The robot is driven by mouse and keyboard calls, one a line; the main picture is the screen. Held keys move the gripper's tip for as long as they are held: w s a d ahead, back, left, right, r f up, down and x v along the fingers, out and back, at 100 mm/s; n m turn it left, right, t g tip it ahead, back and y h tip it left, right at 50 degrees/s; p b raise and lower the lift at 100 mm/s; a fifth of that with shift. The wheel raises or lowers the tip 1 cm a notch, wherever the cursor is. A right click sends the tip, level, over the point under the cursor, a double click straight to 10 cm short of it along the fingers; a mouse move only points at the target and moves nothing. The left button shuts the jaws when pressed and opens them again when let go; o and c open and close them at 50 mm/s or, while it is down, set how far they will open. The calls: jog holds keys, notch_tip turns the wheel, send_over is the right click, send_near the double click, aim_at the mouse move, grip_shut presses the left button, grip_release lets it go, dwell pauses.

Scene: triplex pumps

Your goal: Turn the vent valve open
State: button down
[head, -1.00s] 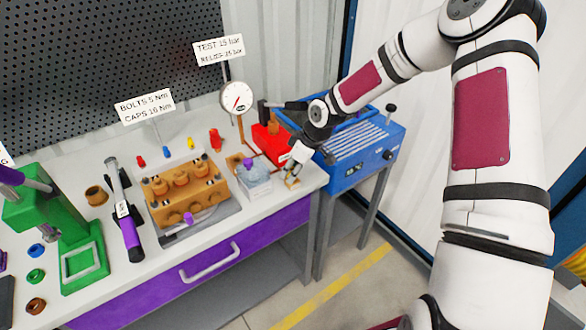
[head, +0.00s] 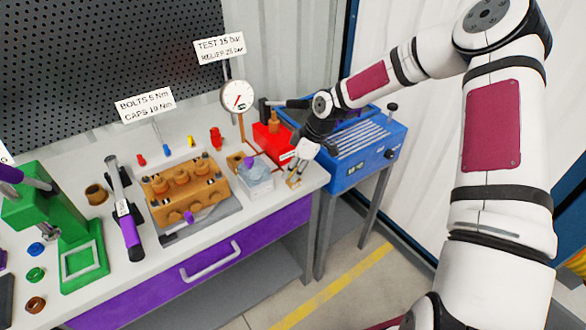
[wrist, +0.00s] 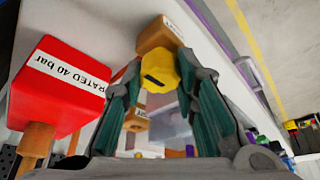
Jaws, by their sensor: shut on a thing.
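The vent valve shows in the wrist view as a yellow handle (wrist: 160,72) beside an orange-brown block (wrist: 158,36) with a white label. My gripper (wrist: 158,82) has its teal-padded fingers on both sides of the yellow handle and is shut on it. In the head view my gripper (head: 298,156) is at the right end of the bench, above small orange-brown parts (head: 293,179). The fingers hide most of the handle there, so its turn angle cannot be read.
A red box (wrist: 62,85) marked RATED 40 bar stands close beside my gripper. A clear container (head: 258,180) and the orange pump block (head: 185,190) are to the left. A dial gauge (head: 237,98) stands behind. A blue machine (head: 365,150) is at the right.

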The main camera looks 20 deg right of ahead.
jog(key=c, duration=1.3)
grip_release()
jog(key=shift+r, duration=0.1)
jog(key=v, duration=1.2)
jog(key=shift+a, duration=0.1)
